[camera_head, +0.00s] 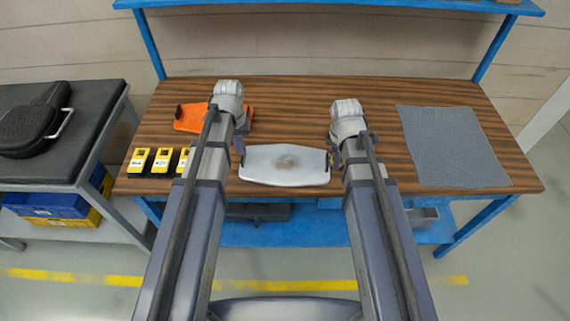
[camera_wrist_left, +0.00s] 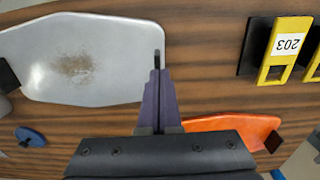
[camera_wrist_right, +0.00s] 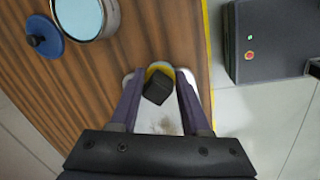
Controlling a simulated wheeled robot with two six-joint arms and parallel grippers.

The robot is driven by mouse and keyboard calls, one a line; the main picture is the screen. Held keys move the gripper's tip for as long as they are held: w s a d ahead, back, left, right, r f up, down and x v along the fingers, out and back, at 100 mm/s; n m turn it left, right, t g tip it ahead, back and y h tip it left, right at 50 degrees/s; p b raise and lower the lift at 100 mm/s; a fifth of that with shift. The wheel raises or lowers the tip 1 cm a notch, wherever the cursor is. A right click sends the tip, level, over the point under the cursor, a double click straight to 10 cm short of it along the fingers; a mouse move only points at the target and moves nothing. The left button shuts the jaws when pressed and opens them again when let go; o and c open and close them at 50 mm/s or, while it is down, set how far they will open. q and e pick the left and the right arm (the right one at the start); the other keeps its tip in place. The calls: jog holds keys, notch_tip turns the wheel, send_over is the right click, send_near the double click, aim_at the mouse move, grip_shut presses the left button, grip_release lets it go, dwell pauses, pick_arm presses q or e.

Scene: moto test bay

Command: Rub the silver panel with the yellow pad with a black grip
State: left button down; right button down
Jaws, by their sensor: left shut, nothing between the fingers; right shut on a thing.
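The silver panel (camera_head: 285,168) lies on the bench between my two grippers, with a brownish smudge near its middle. It also shows in the left wrist view (camera_wrist_left: 110,85). My right gripper (camera_wrist_right: 157,90) is shut on the black grip (camera_wrist_right: 158,88) of the yellow pad (camera_wrist_right: 160,70), at the panel's right end. The pad's underside is hidden, so I cannot tell whether it touches the panel. My left gripper (camera_wrist_left: 158,75) is shut and empty at the panel's left end. Both grippers are partly hidden by my arms in the head view.
An orange panel (camera_head: 189,120) lies behind my left arm. Several yellow-and-black labelled blocks (camera_head: 161,160) stand at the bench's left front. A grey mat (camera_head: 453,145) covers the right side. An open tin (camera_wrist_right: 85,18) and a blue knobbed disc (camera_wrist_right: 44,38) show in the right wrist view.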

pick_arm(q)
jog(key=shift+f+b, duration=0.65)
pick_arm(e)
jog(key=shift+f, duration=0.6)
pick_arm(q)
jog(key=shift+r, duration=0.15)
pick_arm(e)
jog(key=shift+r, duration=0.15)
